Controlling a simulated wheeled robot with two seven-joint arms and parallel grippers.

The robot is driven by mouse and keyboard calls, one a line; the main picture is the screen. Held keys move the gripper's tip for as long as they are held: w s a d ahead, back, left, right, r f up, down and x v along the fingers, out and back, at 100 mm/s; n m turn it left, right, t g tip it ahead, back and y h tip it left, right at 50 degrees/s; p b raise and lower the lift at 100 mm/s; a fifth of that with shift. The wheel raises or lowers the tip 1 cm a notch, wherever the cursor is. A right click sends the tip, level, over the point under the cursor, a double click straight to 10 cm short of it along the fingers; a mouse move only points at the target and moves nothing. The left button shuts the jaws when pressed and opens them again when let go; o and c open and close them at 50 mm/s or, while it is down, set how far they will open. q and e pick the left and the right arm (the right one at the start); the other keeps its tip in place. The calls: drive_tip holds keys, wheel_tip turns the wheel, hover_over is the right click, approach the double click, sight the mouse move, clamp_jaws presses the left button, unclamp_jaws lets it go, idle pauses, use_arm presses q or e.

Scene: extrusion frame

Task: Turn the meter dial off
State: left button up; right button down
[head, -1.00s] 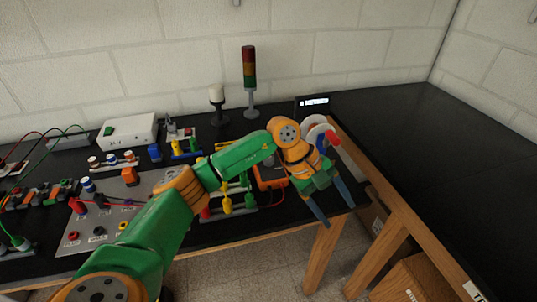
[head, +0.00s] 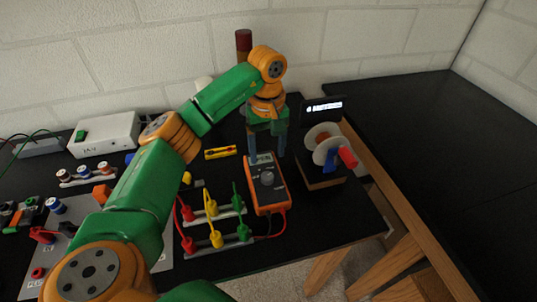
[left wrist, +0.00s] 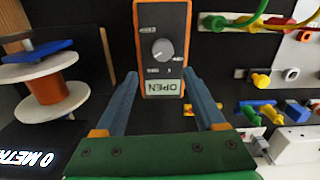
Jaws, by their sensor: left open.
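The orange and dark grey meter (head: 266,184) lies on the black bench, with a round grey dial (head: 267,178) on its face. Its display reads "OPEN". In the left wrist view the meter (left wrist: 177,20) is upside down, and the dial (left wrist: 163,49) shows ahead of the fingertips. My left gripper (head: 267,155) is open and points down at the display end of the meter. In the left wrist view its two blue-grey fingers (left wrist: 163,75) stand apart on either side of the display end, with nothing held. The dial is clear of the fingers. My right gripper is not in view.
A spool (head: 323,143) stands right of the meter, near a small lit display (head: 322,108). Red, yellow and green plugs (head: 214,218) sit left of the meter. A yellow part (head: 220,153) lies behind them. The right bench (head: 450,140) is bare.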

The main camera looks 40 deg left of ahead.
sight(267, 175)
use_arm(q)
drive_tip(key=f, duration=0.1)
drive_tip(key=s+f+p, duration=0.1)
drive_tip(key=f, duration=0.1)
drive_tip(key=d+f, duration=0.1)
drive_tip(key=f, duration=0.1)
drive_tip(key=shift+s+f+p, duration=0.25)
drive_tip(key=shift+s+p, duration=0.15)
drive_tip(key=shift+w+a+f, duration=0.15)
drive_tip(key=shift+w+f, duration=0.15)
drive_tip(key=shift+s+r, duration=0.15)
drive_tip(key=shift+s, duration=0.05)
drive_tip(key=c, duration=0.9)
clamp_jaws()
drive_tip(key=shift+w, duration=0.1)
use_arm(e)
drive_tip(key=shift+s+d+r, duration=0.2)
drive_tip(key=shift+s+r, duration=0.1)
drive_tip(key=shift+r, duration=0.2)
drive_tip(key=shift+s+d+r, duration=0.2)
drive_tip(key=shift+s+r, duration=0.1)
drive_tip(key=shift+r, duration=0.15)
